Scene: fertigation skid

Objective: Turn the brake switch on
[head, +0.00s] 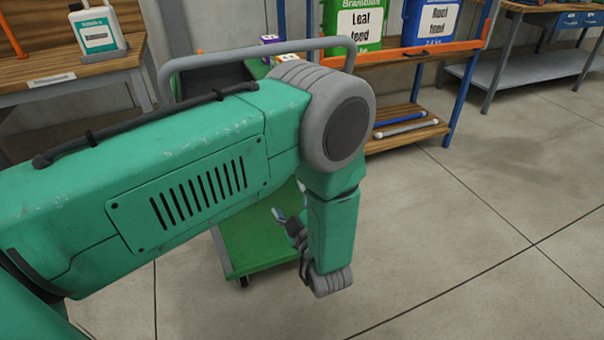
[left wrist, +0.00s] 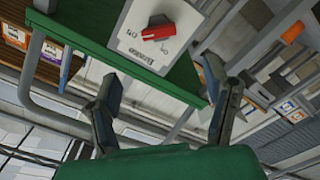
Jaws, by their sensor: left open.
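The brake switch, a red rotary knob (left wrist: 158,32), sits on a pale grey plate (left wrist: 130,42) fixed to a green panel (left wrist: 90,45), at the top of the left wrist view. My left gripper (left wrist: 161,74) is open, its two dark fingers spread wide below the plate in that view, with nothing between them. The knob lies beyond the fingertips, apart from them. In the head view my left gripper (head: 284,222) hangs over a green cart deck (head: 262,243), and I cannot make out the knob there. My right gripper is in neither view.
A grey cart handle (head: 250,46) rises behind my left arm. A shelf rack (head: 463,48) with a green and a blue feed container stands behind. A wooden bench (head: 60,72) with a white jug (head: 97,32) is at the left. The floor at right is clear.

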